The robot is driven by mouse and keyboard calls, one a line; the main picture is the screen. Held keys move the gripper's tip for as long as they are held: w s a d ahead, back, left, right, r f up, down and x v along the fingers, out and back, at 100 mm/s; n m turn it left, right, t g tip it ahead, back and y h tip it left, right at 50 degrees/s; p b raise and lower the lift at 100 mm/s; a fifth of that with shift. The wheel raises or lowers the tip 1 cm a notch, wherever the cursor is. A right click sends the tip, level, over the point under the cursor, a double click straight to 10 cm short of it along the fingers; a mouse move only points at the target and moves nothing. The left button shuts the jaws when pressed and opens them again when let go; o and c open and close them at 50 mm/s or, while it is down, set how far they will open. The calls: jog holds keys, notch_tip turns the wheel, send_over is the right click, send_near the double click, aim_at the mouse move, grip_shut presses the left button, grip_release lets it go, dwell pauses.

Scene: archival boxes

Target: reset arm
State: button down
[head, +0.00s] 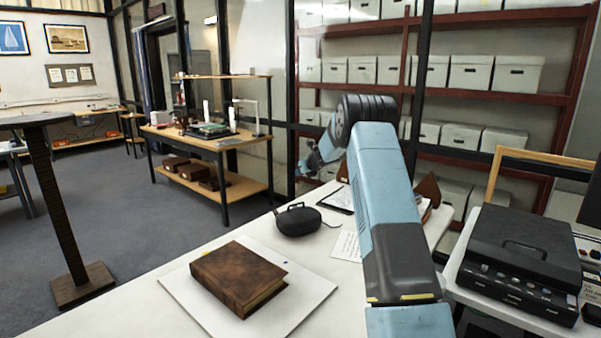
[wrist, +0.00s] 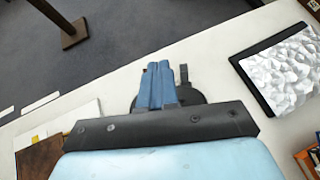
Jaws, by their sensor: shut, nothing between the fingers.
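My arm rises over the white table in the head view, bent at a dark joint. My gripper (head: 313,162) hangs at its far end, small and partly hidden by the arm. In the wrist view my gripper (wrist: 159,80) shows two blue fingers shut together and empty. They are above the table, over a black rounded case (wrist: 195,100) that they partly cover. The same black case (head: 298,220) stands on the table in the head view, beside the arm.
A brown leather book (head: 238,278) lies on a white board (head: 315,290) at the table's front. Shelves of archival boxes (head: 468,73) stand behind.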

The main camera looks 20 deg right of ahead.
jog(key=s+a+r+n+g+y, duration=0.1)
jog(key=s+a+r+n, duration=0.7)
jog(key=s+r, duration=0.4)
jog(key=s+a+r+n+g, duration=0.1)
jog(key=s+a+r+n, duration=0.3)
jog(key=s, duration=0.5)
jog(key=s+a+r+n+g, duration=0.1)
jog(key=s+a+r+n, duration=0.2)
jog(key=s+r+n, duration=0.5)
jog(key=s+a+f+n+g+h, duration=0.15)
jog(key=s+n, duration=0.45)
jog(key=s, duration=1.7)
jog(key=s+d+f+n+h, duration=0.1)
jog(key=s+f+n, duration=0.2)
jog(key=s, duration=0.5)
jog(key=s+f+n+h, duration=0.1)
jog(key=s+f+n, duration=0.2)
jog(key=s, duration=0.6)
jog(key=shift+s+d+f+n+g, duration=0.15)
jog(key=shift+s+d+n+g, duration=0.2)
jog(key=shift+n, duration=0.15)
